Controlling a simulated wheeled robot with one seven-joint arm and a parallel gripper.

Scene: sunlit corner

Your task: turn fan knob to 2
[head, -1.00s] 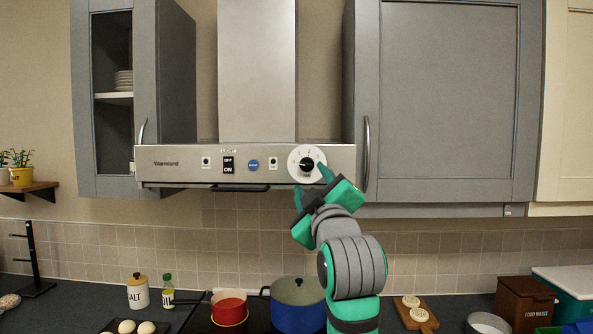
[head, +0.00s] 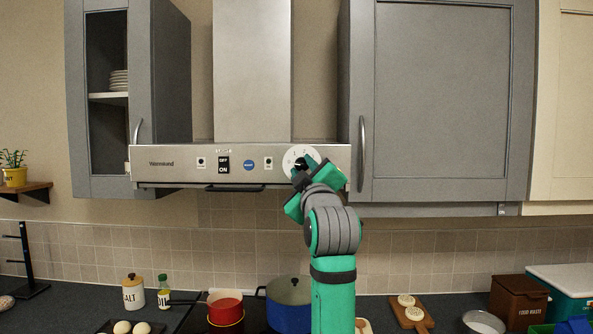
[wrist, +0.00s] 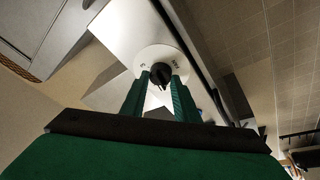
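The fan knob is a black grip on a round white dial (head: 290,158) with numbers, at the right end of the range hood's front panel. In the wrist view the black knob (wrist: 161,75) lies at the tips of my two green fingers, one on each side, with the white dial (wrist: 150,55) behind. My gripper (head: 303,168) reaches up to the dial from below right and covers its lower right part. The fingers stand apart, and whether they touch the knob is unclear. The knob's pointer direction is hidden.
The steel hood (head: 180,172) carries an off/on light switch (head: 224,165) and a blue button (head: 249,165). A grey cabinet (head: 440,100) is close on the right. A red pot (head: 226,308) and a blue pot (head: 289,310) stand below.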

